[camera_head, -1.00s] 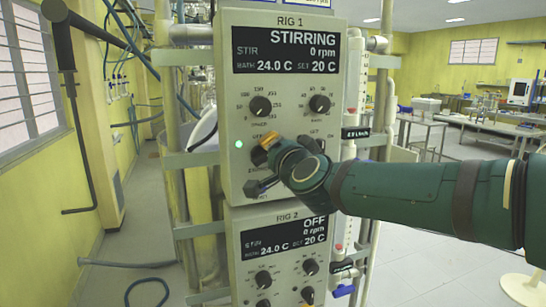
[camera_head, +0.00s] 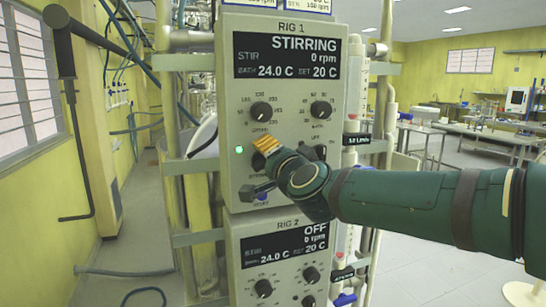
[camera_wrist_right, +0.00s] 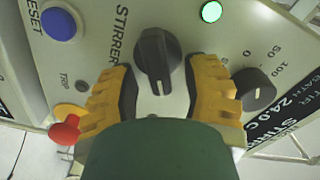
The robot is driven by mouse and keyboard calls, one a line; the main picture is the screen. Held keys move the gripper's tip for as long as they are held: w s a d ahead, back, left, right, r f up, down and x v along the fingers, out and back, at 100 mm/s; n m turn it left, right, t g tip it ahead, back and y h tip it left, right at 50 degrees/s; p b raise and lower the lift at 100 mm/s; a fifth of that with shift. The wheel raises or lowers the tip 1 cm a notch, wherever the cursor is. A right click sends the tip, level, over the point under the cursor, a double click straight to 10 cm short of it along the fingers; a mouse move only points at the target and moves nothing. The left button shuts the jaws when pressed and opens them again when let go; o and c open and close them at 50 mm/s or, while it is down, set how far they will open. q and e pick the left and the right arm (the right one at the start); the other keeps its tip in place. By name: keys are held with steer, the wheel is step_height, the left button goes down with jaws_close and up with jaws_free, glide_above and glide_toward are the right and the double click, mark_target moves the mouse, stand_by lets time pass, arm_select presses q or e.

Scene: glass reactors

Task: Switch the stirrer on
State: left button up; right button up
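The Rig 1 panel (camera_head: 292,90) shows "STIRRING", 0 rpm, 24.0 C and set 20 C on its screen (camera_head: 287,56). A green lamp (camera_head: 239,149) is lit on it; the lamp also shows in the wrist view (camera_wrist_right: 211,12). The black stirrer knob (camera_wrist_right: 157,58), beside the word "STIRRER", has its grip bar running roughly up and down in the wrist view. My right gripper (camera_head: 266,148) is at the panel's lower half. Its yellow fingers (camera_wrist_right: 160,78) stand open on both sides of the knob, with gaps visible. My left gripper is not in view.
A blue reset button (camera_wrist_right: 58,24), a red knob-like part (camera_wrist_right: 64,132) and a numbered black dial (camera_wrist_right: 252,89) lie close around the fingers. The Rig 2 panel (camera_head: 285,262), reading "OFF", is just below. Pipes and a frame flank the panels.

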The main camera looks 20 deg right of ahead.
steer(key=shift+s+d+r, duration=0.2)
steer(key=shift+s+d, duration=0.05)
steer(key=shift+s, duration=0.1)
steer(key=s, duration=1.1)
steer(key=shift+s, duration=0.3)
steer(key=shift+d, duration=0.1)
steer(key=w+a+f+n+g+y, duration=0.1)
steer(key=w+a+f+n+g, duration=0.15)
steer(key=f, duration=0.85)
steer(key=w+a+f+n+g, duration=0.1)
steer(key=f+g, duration=0.2)
steer(key=f, duration=0.9)
steer(key=w+a+f+n+g+y, duration=0.1)
steer(key=w+f+n+g, duration=0.1)
steer(key=f, duration=0.9)
steer(key=s+a+f+n+g, duration=0.1)
steer(key=s+f+g, duration=0.2)
steer(key=s+f, duration=0.3)
steer(key=s+a+f+n+g+y, duration=0.1)
steer(key=s+f, duration=0.5)
steer(key=f, duration=0.6)
steer(key=s+a+f+n+g, duration=0.2)
steer(key=s+a+f+g, duration=0.1)
steer(key=s+f, duration=0.3)
step_height(320, 180, down, 3)
steer(key=shift+s+r+n+g, duration=0.15)
steer(key=shift+n+g, duration=0.2)
steer(key=shift+g, duration=0.5)
